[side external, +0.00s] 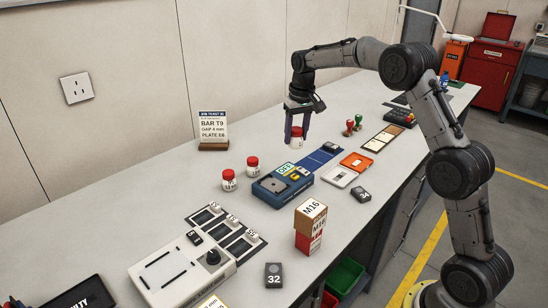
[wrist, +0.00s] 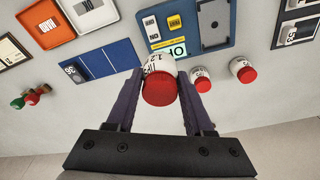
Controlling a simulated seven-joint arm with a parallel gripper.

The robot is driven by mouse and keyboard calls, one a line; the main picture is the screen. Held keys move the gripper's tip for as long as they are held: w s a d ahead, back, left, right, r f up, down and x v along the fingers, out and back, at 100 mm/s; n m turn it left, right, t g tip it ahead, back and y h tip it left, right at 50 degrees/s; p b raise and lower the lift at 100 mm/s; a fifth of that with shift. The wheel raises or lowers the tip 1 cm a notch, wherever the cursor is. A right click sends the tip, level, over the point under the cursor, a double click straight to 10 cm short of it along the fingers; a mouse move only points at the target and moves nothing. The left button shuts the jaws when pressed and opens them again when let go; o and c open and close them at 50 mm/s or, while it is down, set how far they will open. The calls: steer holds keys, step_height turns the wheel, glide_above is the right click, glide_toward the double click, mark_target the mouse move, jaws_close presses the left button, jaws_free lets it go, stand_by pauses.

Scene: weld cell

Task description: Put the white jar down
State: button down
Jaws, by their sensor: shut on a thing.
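The white jar (side external: 297,143) has a red lid and black lettering. It is between the fingers of my gripper (side external: 298,122), which is shut on it. In the wrist view the jar (wrist: 158,66) sits between the two dark fingers of my gripper (wrist: 168,88), its red lid toward the camera. The jar appears held above the bench (side external: 130,215), behind the blue device; the exact gap under it is hard to tell. Two similar white jars with red lids, one (side external: 229,180) and another (side external: 252,168), stand on the bench left of the blue device.
The blue device (side external: 268,190) and a blue mat (side external: 318,160) lie near the held jar. An orange tray (side external: 356,161), red and green stamps (side external: 354,126) and stacked M16 boxes (side external: 309,226) are nearby. A sign (side external: 212,128) stands at the wall. Bench between sign and gripper is clear.

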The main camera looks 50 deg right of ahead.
steer(key=w+d+f, duration=0.1)
steer(key=w+f, duration=0.1)
steer(key=w, duration=0.1)
steer(key=w+d+f, duration=0.1)
steer(key=w+f, duration=0.2)
steer(key=w, duration=0.1)
steer(key=w+d+f, duration=0.1)
steer(key=w+f, duration=0.2)
steer(key=w, duration=0.1)
steer(key=shift+d, duration=0.1)
steer(key=shift+w+d+f, duration=0.2)
steer(key=shift+w+f, duration=0.35)
steer(key=shift+f, duration=1.65)
steer(key=shift+f, duration=0.15)
steer(key=shift+c, duration=1.4)
jaws_free()
step_height(320, 180, up, 8)
steer(key=s, duration=0.1)
steer(key=shift+a, duration=0.25)
